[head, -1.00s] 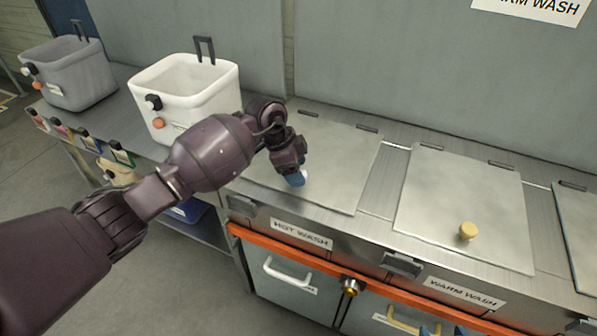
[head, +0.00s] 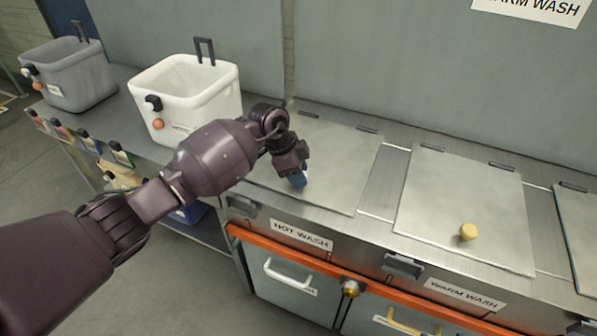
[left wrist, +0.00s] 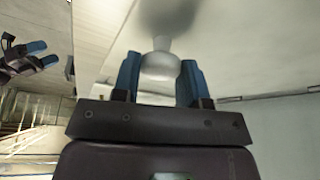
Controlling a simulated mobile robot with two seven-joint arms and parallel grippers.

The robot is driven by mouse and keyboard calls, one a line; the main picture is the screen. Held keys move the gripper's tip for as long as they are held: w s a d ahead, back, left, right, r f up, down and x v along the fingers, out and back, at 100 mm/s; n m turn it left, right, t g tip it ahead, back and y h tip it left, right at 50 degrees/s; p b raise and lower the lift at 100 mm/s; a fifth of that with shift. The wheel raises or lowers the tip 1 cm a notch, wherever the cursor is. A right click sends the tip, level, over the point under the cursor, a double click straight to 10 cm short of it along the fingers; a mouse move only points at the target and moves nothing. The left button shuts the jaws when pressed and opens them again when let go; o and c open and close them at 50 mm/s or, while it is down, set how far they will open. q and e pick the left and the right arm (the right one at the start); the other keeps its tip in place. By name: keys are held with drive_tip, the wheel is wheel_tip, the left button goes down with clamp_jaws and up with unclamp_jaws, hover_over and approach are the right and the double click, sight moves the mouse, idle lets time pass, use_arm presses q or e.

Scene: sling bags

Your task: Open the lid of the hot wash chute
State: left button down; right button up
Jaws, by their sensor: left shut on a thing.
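The hot wash chute lid (head: 335,165) is a flat steel plate, lying closed on the counter above the "HOT WASH" label (head: 301,235). My left gripper (head: 298,179) is at the lid's front part, its blue fingers shut on the lid's knob. In the left wrist view the pale knob (left wrist: 160,66) sits between the two blue fingers (left wrist: 159,80); in the head view the fingers hide it. My right gripper (left wrist: 42,54) shows at the left edge of the left wrist view, blue fingers apart and empty.
The warm wash lid (head: 465,205) with a yellow knob (head: 468,232) lies closed to the right. A white bin (head: 190,95) and a grey bin (head: 70,75) stand on the counter at left. A wall panel (head: 430,70) rises behind the lids.

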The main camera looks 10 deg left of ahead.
use_arm(q)
drive_tip(key=shift+w+r, duration=0.1)
drive_tip(key=shift+r, duration=0.35)
drive_tip(key=r+p, duration=0.1)
drive_tip(key=r, duration=0.1)
drive_tip(key=w+r+g+p, duration=0.1)
drive_tip(key=r, duration=0.1)
drive_tip(key=r+g+p, duration=0.1)
drive_tip(key=r, duration=0.1)
drive_tip(key=shift+w+d+y+p, duration=0.3)
drive_tip(key=shift+y+p, duration=0.05)
drive_tip(key=shift+y, duration=0.05)
use_arm(e)
wheel_tip(320, 180, up, 6)
drive_tip(key=w+f, duration=0.1)
drive_tip(key=w, duration=0.1)
use_arm(q)
drive_tip(key=w+d+r+n+g+y+b, duration=0.1)
drive_tip(key=w+r+g+b, duration=0.3)
drive_tip(key=r, duration=0.5)
drive_tip(key=w+d+b, duration=0.1)
drive_tip(key=w+b, duration=0.1)
drive_tip(key=b, duration=0.1)
drive_tip(key=shift+r+g, duration=0.2)
drive_tip(key=shift+g, duration=0.1)
use_arm(e)
wheel_tip(320, 180, down, 7)
drive_tip(key=s, duration=0.1)
drive_tip(key=shift+s+a, duration=0.15)
drive_tip(key=shift+s, duration=0.1)
